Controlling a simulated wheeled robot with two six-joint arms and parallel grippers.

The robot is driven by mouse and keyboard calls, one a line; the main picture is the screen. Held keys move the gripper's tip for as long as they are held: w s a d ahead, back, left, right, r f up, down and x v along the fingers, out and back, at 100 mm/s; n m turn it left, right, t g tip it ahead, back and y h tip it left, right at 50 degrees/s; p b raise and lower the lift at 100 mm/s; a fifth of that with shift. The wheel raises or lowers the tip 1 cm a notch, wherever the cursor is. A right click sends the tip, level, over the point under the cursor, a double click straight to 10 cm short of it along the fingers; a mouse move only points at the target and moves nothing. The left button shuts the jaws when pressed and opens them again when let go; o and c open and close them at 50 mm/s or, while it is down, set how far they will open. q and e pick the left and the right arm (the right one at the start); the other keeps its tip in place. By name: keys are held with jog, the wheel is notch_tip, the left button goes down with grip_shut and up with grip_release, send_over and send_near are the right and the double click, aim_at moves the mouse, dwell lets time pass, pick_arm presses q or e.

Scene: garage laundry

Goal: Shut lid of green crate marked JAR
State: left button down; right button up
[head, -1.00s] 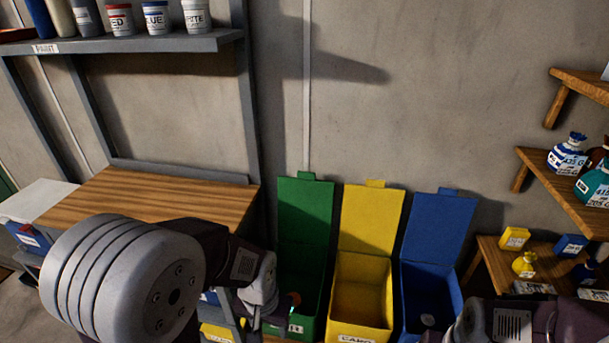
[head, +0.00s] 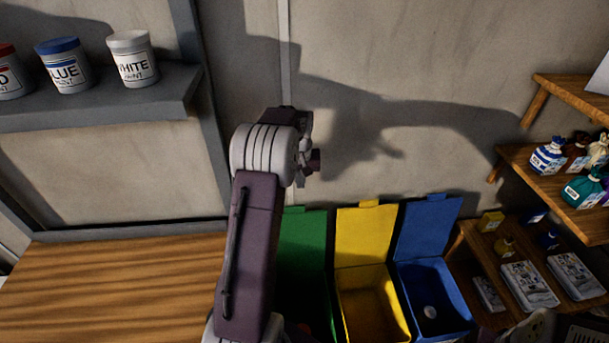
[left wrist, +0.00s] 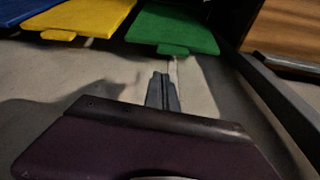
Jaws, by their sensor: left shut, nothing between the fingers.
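The green crate (head: 300,290) stands against the wall at the lower middle of the head view, partly hidden behind my left arm. Its lid (head: 304,240) is open and stands up along the wall. The lid also shows in the left wrist view (left wrist: 175,28), with its tab toward the gripper. The crate's marking is out of view. My left gripper (head: 315,160) is shut and empty, above the top edge of the green lid and near the wall. Its closed fingers show in the left wrist view (left wrist: 162,82), apart from the lid. My right gripper is out of view.
A yellow crate (head: 372,300) and a blue crate (head: 434,290) stand open to the right of the green one. A wooden bench (head: 110,285) is at left, below a shelf (head: 100,98) of paint cans. Wooden shelves (head: 570,205) with bags are at right.

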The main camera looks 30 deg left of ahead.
pick_arm(q)
jog(key=s+a+f+n+p, duration=0.1)
jog(key=a+f+p, duration=0.3)
jog(key=f, duration=0.6)
jog(key=shift+s+a+g, duration=0.15)
jog(key=shift+a+g, duration=0.1)
jog(key=shift+g, duration=0.05)
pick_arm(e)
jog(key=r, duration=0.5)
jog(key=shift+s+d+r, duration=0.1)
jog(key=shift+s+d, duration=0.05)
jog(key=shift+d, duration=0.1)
pick_arm(q)
jog(key=shift+d, duration=0.1)
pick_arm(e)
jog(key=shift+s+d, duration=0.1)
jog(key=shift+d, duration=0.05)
